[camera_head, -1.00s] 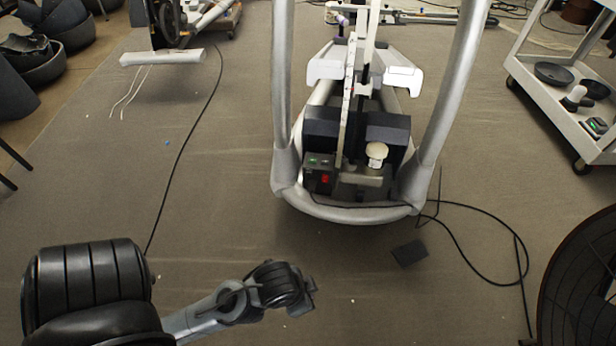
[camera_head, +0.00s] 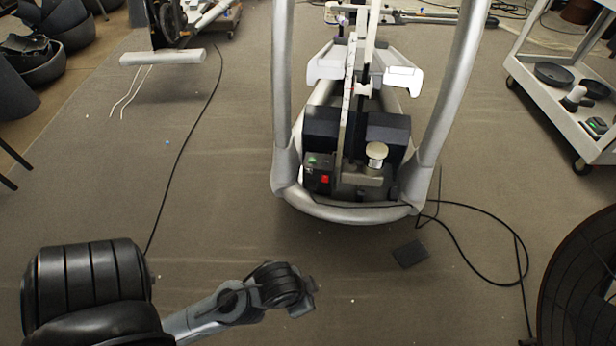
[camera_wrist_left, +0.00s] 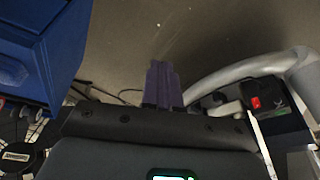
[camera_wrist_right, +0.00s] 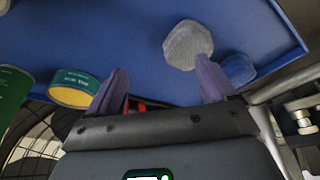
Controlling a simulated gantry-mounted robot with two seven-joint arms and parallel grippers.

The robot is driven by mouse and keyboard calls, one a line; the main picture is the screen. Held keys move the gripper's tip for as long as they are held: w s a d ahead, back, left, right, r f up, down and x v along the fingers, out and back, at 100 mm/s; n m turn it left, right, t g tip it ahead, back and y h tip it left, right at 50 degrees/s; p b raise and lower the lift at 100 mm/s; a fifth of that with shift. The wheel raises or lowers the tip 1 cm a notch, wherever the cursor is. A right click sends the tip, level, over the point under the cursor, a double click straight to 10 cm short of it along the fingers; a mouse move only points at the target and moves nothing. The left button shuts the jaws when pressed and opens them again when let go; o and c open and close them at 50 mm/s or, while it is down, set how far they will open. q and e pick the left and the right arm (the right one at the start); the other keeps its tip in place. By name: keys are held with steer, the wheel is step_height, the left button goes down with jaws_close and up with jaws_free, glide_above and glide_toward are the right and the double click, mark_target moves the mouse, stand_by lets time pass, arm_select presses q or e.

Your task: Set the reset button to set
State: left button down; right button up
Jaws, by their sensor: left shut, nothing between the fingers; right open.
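A red switch (camera_head: 325,180), which looks like the reset button, sits on a small black box (camera_head: 318,168) at the front base of the elliptical machine (camera_head: 345,208). A small green patch shows above it. The red switch also shows in the left wrist view (camera_wrist_left: 256,102), to the right of my left gripper (camera_wrist_left: 163,82). That gripper is shut and empty, apart from the switch. The switch's set position is too small to read. My right gripper (camera_wrist_right: 163,86) is open, its fingers apart in front of a blue surface, and is not seen in the head view.
A black cable (camera_head: 480,212) and small dark plate (camera_head: 410,254) lie on the floor right of the machine. A white cart (camera_head: 540,93) stands at right. In the right wrist view, a grey faceted object (camera_wrist_right: 187,45) and a green-and-yellow roll (camera_wrist_right: 75,88) show near a blue tray (camera_wrist_right: 110,40).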

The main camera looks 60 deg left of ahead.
arm_select(q)
steer(key=shift+a, duration=0.1)
arm_select(e)
steer(key=shift+r, duration=0.15)
arm_select(q)
steer(key=w+a+f+n+t+p, duration=0.25)
steer(key=w+a+f, duration=0.25)
steer(key=f, duration=0.3)
steer(key=w+a+f+n+t+p, duration=0.1)
steer(key=w+a+f+t, duration=0.2)
steer(key=w+a+f, duration=0.35)
steer(key=a+f+n+y+p, duration=0.25)
steer(key=a+p, duration=0.45)
steer(key=a, duration=0.7)
steer(key=w+a+r+t+y+p, duration=0.1)
steer(key=w+a+r+p, duration=0.1)
steer(key=w+a+r, duration=0.2)
steer(key=shift+w+a+r, duration=0.25)
steer(key=shift+r, duration=0.2)
arm_select(e)
step_height(320, 180, up, 12)
steer(key=shift+r, duration=0.15)
